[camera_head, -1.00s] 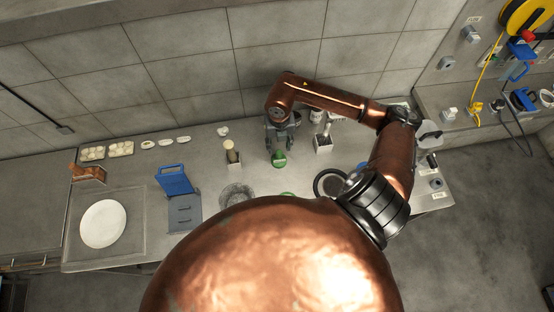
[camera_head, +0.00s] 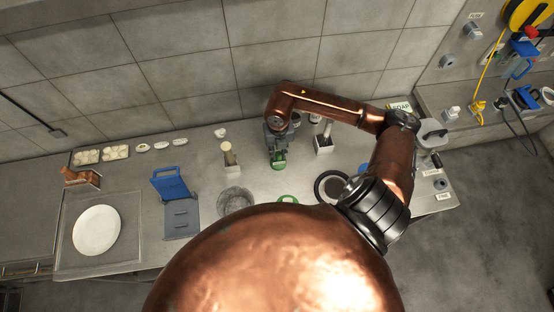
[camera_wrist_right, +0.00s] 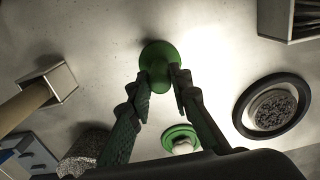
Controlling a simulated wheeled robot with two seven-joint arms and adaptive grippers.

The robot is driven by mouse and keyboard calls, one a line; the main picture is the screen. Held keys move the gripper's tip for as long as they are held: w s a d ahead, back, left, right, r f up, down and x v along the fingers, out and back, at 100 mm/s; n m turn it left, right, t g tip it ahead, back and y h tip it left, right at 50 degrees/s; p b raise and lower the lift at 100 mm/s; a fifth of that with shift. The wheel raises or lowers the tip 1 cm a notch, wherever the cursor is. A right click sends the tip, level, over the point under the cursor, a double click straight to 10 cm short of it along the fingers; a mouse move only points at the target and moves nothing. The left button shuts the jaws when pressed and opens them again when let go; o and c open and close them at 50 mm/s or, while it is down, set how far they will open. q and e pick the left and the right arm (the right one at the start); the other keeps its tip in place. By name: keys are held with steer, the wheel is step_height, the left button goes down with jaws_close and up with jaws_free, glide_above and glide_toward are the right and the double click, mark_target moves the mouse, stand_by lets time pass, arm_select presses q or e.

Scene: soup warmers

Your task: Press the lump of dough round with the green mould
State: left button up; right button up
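The green mould (camera_head: 279,167) stands on the steel worktop. In the right wrist view its round green top (camera_wrist_right: 158,56) lies at the fingertips. My right gripper (camera_head: 277,153) is down at the mould. Its two fingers (camera_wrist_right: 161,82) are apart, one at each side of the mould's near edge; I see no clear grip on it. A pale lump of dough (camera_wrist_right: 182,146) sits in the middle of a green round base (camera_wrist_right: 169,132). That base also shows in the head view (camera_head: 288,198), partly hidden by my own body. My left gripper is not in view.
A dark-rimmed round pan (camera_wrist_right: 248,110) is right of the base. A box with a wooden-handled tool (camera_head: 229,158) and a grey bowl (camera_head: 235,201) stand left of the mould. Another container (camera_head: 323,145) stands right. A blue stand (camera_head: 172,184) and white plate (camera_head: 97,230) are farther left.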

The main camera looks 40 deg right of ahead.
jaws_close()
steer(key=shift+r+p, duration=1.95)
steer(key=shift+r, duration=1.1)
steer(key=shift+a, duration=0.1)
